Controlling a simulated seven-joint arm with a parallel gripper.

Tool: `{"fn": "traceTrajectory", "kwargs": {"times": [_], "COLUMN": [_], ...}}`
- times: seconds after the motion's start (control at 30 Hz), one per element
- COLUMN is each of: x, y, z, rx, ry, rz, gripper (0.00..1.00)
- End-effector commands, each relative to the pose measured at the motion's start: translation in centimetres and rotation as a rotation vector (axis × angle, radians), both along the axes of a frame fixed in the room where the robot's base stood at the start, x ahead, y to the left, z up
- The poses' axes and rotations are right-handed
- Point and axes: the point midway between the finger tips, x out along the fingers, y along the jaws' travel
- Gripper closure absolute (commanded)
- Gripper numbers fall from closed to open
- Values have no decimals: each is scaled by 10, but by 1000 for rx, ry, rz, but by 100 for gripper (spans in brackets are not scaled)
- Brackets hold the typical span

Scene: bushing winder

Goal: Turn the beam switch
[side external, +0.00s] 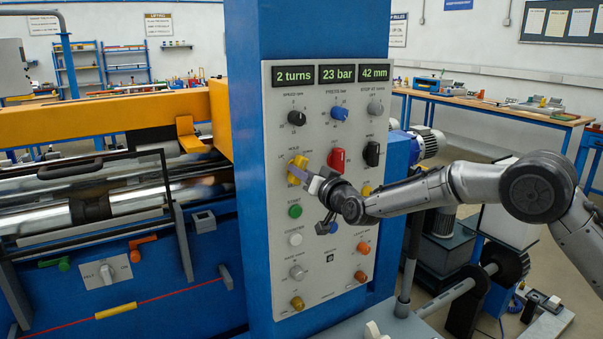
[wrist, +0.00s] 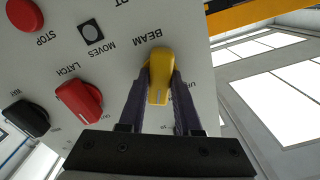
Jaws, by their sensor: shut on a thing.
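The beam switch is a yellow knob (wrist: 158,75) beside the word BEAM in the wrist view. It also shows in the side external view as a yellow knob (side external: 299,163) at the left of the panel, partly covered by my gripper. My gripper (wrist: 160,85) has one dark finger on each side of the yellow knob and is shut on it. In the side external view my gripper (side external: 300,174) reaches in from the right, its fingers at the knob. The exact setting of the switch is hard to read.
A red latch knob (wrist: 78,101) and a black knob (wrist: 27,118) sit beside the switch. A red stop button (wrist: 24,14) and a dark square (wrist: 91,32) are near. The grey panel (side external: 270,250) carries several more knobs close below my gripper.

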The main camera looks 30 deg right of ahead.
Motion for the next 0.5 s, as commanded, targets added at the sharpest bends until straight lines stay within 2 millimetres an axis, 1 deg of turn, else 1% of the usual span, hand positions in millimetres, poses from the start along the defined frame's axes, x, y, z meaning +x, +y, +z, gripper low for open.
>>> {"fn": "traceTrajectory", "kwargs": {"times": [0.2, 0.5], "x": [0, 0], "y": [0, 0], "z": [0, 0], "rx": [-178, -354], "ry": [0, 1], "rz": [0, 0], "gripper": [100, 100]}}
